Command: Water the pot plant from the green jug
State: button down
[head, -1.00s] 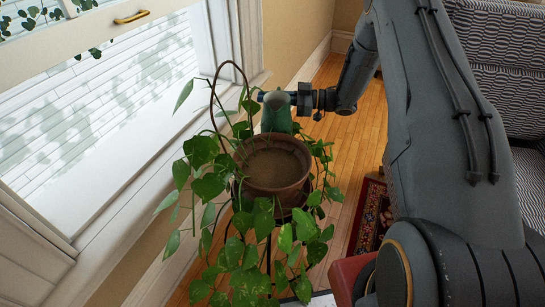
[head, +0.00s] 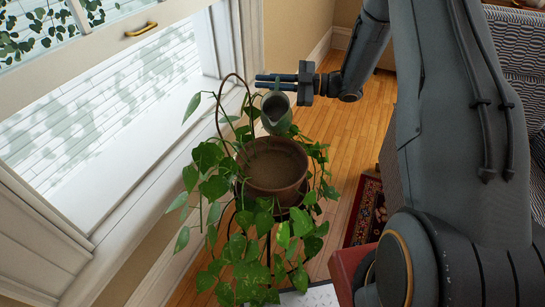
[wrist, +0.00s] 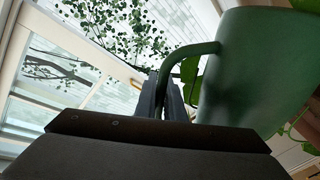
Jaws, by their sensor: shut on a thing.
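The green jug (head: 276,113) is held in the air at the far rim of the plant pot, its mouth facing the head camera. It fills the right of the wrist view (wrist: 262,75). My gripper (head: 272,82) is shut on its handle (wrist: 190,55). The pot plant (head: 228,240) has trailing green leaves around a brown pot (head: 275,190), with brown soil (head: 272,163) showing in its open top. The jug is tilted toward the pot. I see no water stream, and I cannot tell how much is in the jug.
A window (head: 110,110) with a white frame and sill is close on the left of the plant. A patterned rug (head: 367,208) lies on the wooden floor (head: 345,140) at right. A striped seat (head: 527,90) stands at the far right.

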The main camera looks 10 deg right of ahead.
jog(key=shift+s+a+r+n, duration=0.2)
jog(key=shift+s+r+n, duration=0.55)
jog(key=shift+n, duration=0.25)
jog(key=shift+s+a+r+n, duration=0.2)
jog(key=shift+s+r+n, duration=0.4)
jog(key=shift+s+n, duration=0.35)
jog(key=shift+n, duration=0.25)
jog(key=shift+s+a+r+n, duration=0.2)
jog(key=shift+s+r+n, duration=0.05)
jog(key=shift+s+n, duration=0.45)
jog(key=shift+s+a+r+n, duration=0.1)
jog(key=shift+s+a+n, duration=0.05)
jog(key=shift+s+n, duration=0.35)
jog(key=shift+s+a+r+n, duration=0.1)
jog(key=shift+s+a+n, duration=0.05)
jog(key=shift+s+n, duration=0.35)
dwell(1.3)
jog(key=shift+w+d+f+m, duration=0.1)
jog(key=shift+w+d+m, duration=0.05)
jog(key=shift+w+m, duration=0.4)
jog(key=shift+w+d+f+m, duration=0.1)
jog(key=shift+w+d+m, duration=0.05)
jog(key=shift+w+m, duration=0.35)
jog(key=shift+w+d+f+m+p, duration=0.15)
jog(key=shift+w+f+m, duration=0.1)
jog(key=shift+w+m, duration=0.45)
jog(key=shift+w+d+f+m+p, duration=0.15)
jog(key=shift+w+f+m, duration=0.1)
jog(key=shift+w+m, duration=0.4)
jog(key=shift+f, duration=0.1)
